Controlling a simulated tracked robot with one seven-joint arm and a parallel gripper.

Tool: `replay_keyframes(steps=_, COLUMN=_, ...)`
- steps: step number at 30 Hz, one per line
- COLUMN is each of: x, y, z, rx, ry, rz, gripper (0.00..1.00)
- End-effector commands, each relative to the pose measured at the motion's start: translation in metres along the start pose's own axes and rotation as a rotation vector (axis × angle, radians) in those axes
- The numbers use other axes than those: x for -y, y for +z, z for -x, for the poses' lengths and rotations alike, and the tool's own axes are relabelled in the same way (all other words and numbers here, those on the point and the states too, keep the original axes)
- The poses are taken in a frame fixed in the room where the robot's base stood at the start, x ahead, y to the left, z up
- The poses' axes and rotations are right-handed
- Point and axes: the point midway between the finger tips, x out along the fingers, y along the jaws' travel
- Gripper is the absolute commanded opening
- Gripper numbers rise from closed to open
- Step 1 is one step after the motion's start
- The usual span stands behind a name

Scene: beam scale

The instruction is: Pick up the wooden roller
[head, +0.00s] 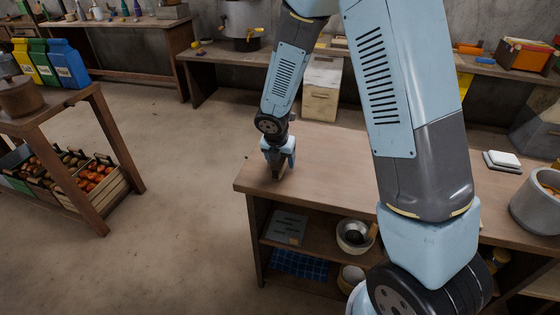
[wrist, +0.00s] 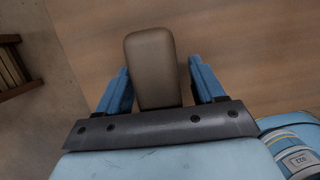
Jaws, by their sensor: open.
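The wooden roller (wrist: 151,62) shows in the wrist view as a brown, rounded-ended piece lying lengthwise between my two blue fingers. My gripper (wrist: 158,66) is open around it. A gap shows on the roller's right side; on its left side the finger is very close, and I cannot tell whether they touch. The roller's near end is hidden behind the dark gripper plate. In the head view my gripper (head: 279,168) points down at the left end of the wooden workbench (head: 325,160). The roller is mostly hidden there by the gripper.
The workbench's left edge is close to my gripper. A white scale-like block (head: 501,160) and a grey pot (head: 537,203) stand on the right of the bench. A bowl (head: 354,236) sits on the shelf below. The bench top around the gripper looks clear.

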Motion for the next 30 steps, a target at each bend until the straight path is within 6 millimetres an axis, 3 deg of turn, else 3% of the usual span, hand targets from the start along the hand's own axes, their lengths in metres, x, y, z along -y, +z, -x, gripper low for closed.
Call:
replay_keyframes(steps=26, x=0.0000, y=-0.0016, z=-0.0077, rx=0.000, ry=0.000, rz=0.001, gripper=0.68)
replay_keyframes(steps=30, x=0.0000, y=-0.0015, z=-0.0076, rx=0.000, ry=0.000, rz=0.001, gripper=0.57)
